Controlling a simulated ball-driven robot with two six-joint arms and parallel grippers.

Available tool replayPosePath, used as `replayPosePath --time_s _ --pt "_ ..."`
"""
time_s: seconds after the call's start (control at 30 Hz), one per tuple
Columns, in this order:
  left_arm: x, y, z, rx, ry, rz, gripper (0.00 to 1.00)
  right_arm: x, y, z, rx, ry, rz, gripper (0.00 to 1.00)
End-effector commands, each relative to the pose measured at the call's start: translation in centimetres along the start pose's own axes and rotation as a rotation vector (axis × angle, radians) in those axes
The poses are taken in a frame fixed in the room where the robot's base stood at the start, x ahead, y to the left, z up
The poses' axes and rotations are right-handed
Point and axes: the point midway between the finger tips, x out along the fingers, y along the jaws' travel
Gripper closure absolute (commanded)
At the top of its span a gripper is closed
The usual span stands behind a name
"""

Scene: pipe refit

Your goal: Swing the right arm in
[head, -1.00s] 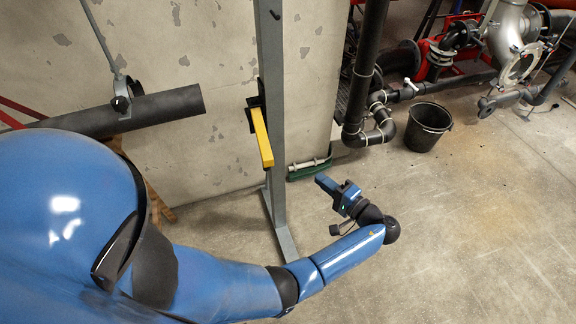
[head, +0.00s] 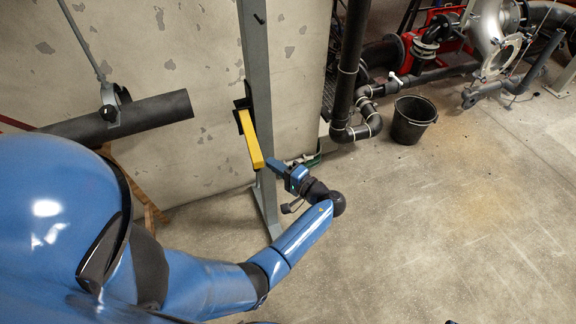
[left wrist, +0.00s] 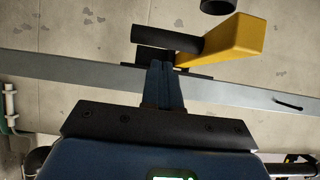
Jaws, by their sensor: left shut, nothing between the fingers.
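My left gripper (head: 274,164) is shut and empty, with its fingertips close to the lower end of a yellow bar (head: 249,138) on the grey post (head: 262,80). In the left wrist view my shut fingers (left wrist: 162,72) point at the dark bracket where the yellow bar (left wrist: 232,42) joins the post (left wrist: 70,72). I cannot tell whether the fingers touch it. My right arm and right gripper are not in view.
A dark pipe (head: 130,115) hangs from a clamp on a rod at the left. A black bucket (head: 412,118) stands on the floor near upright dark piping (head: 350,70). Valves and red framing fill the back right.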

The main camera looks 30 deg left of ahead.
Motion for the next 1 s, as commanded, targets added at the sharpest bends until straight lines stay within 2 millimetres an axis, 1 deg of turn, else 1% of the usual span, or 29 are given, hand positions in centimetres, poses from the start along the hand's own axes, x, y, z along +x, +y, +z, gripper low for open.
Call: replayPosePath --time_s 0.1,0.23,0.67,1.0 --pt "0.7 -0.1 0.7 0.0 0.0 0.0 1.0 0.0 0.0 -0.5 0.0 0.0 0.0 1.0" --pt "1.1 -0.1 1.1 -0.001 0.0 0.0 1.0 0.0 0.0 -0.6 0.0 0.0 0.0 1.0" --pt "1.1 0.0 1.1 -0.001 0.003 0.0 1.0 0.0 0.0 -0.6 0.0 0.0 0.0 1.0" --pt "1.4 -0.1 1.8 0.001 0.065 0.0 1.0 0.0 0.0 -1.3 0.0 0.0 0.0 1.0"
